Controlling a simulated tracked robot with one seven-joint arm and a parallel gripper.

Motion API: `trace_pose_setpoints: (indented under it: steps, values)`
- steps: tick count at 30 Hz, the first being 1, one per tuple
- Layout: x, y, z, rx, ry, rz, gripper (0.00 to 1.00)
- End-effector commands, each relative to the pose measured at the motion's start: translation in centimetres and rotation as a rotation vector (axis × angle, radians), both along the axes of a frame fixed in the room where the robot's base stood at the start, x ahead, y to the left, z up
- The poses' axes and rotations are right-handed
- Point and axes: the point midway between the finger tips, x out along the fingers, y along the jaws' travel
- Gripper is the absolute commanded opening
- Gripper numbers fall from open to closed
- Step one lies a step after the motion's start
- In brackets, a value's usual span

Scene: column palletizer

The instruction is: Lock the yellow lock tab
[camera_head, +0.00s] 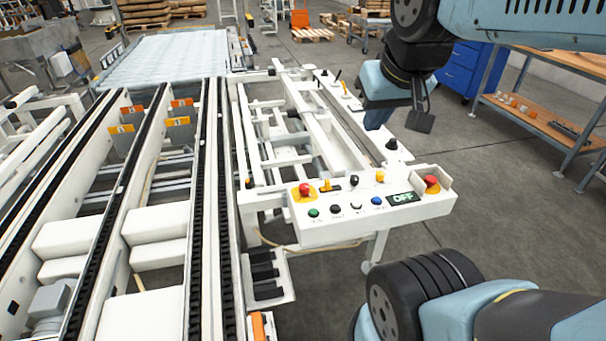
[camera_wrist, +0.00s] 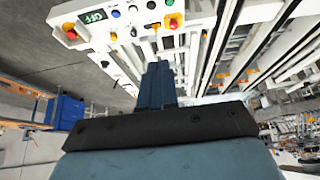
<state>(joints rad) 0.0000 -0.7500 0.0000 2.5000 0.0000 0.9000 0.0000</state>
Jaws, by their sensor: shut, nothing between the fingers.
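A white control panel (camera_head: 420,208) carries a small yellow-orange tab (camera_head: 326,186), which looks like the lock tab, beside the left red emergency button (camera_head: 304,190). The tab also shows in the wrist view (camera_wrist: 155,26), on the panel seen upside down along the top. I cannot tell its lock position. A round yellow-orange button (camera_head: 380,177) sits further right on the panel. My gripper (camera_head: 376,125) is above and behind the panel, apart from it, with its fingers pointing down. In the wrist view its dark blue fingers (camera_wrist: 157,66) are together and empty.
The panel also has a right red emergency button (camera_head: 431,183), coloured buttons and a display (camera_head: 404,198) reading OFF. White conveyor frames with black chains (camera_head: 225,200) lie to the left. A wooden workbench (camera_head: 545,120) and blue cabinet (camera_head: 460,72) stand right. Floor right of the panel is clear.

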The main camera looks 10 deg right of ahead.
Motion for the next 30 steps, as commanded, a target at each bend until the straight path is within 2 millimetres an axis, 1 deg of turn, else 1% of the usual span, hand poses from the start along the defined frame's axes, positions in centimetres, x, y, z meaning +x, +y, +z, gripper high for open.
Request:
trace_pose_setpoints:
  steps: [8,13,15,20,30]
  values:
    - [0.1,0.0,0.0,-0.004,0.004,0.003,0.0]
    - [1.3,0.1,-0.4,-0.049,0.051,0.043,0.0]
    - [2.2,0.4,-0.8,-0.085,0.089,0.074,0.0]
    - [4.8,0.3,-2.0,-0.182,0.184,0.164,0.0]
    - [10.5,0.5,-5.3,-0.383,0.386,0.377,0.0]
